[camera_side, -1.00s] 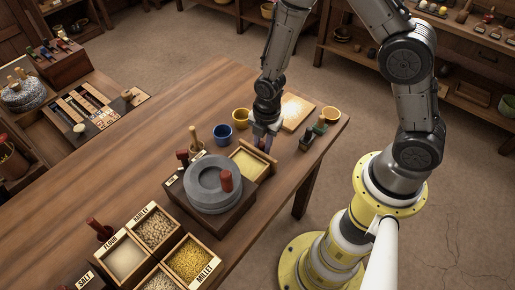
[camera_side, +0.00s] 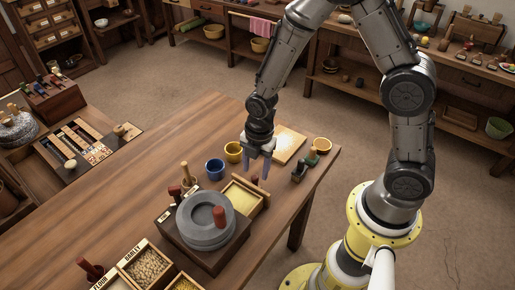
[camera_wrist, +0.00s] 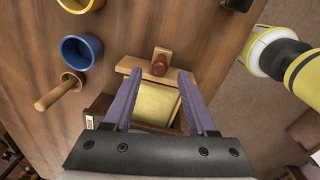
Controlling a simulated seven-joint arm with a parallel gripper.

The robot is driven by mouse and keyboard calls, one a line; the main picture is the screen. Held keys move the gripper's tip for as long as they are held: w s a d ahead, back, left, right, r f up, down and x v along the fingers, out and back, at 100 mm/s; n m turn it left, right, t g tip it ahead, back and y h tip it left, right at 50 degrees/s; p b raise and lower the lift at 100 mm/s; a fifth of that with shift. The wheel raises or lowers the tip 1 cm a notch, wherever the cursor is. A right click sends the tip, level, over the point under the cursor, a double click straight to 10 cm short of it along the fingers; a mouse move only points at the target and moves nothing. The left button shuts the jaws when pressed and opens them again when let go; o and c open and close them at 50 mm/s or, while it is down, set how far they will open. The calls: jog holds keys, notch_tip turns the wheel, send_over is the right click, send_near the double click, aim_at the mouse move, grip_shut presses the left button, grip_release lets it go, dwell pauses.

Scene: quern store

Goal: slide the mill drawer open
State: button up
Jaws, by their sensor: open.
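The mill has round grey stones (camera_side: 207,222) with a red upright handle, on a dark wooden base (camera_side: 185,243). Its light wooden drawer (camera_side: 262,207) sticks out from the base and shows yellow meal (camera_side: 240,197); the wrist view shows the same meal (camera_wrist: 154,102). A reddish knob (camera_wrist: 160,64) is at the drawer's front board (camera_wrist: 128,67). My gripper (camera_side: 257,176) is open and empty above the drawer's front end. In the wrist view its fingers (camera_wrist: 160,76) point toward the front board, with the knob between their tips in the picture. Contact cannot be told.
A blue cup (camera_side: 214,170) and a yellow cup (camera_side: 233,152) stand beside the drawer. Grain boxes (camera_side: 147,266) are at the front. The left tabletop is clear.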

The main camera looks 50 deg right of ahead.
notch_tip(320, 180, up, 9)
jog(key=shift+s, duration=0.35)
jog(key=s+d+r+m+t, duration=0.2)
jog(key=s+r+m, duration=0.1)
jog(key=r, duration=0.4)
jog(key=s+d+r+m+t, duration=0.2)
jog(key=s+r+m+t, duration=0.1)
jog(key=r, duration=0.5)
jog(key=s+m, duration=1)
jog(key=m, duration=0.3)
jog(key=shift+d+m, duration=0.4)
jog(key=shift+d, duration=0.05)
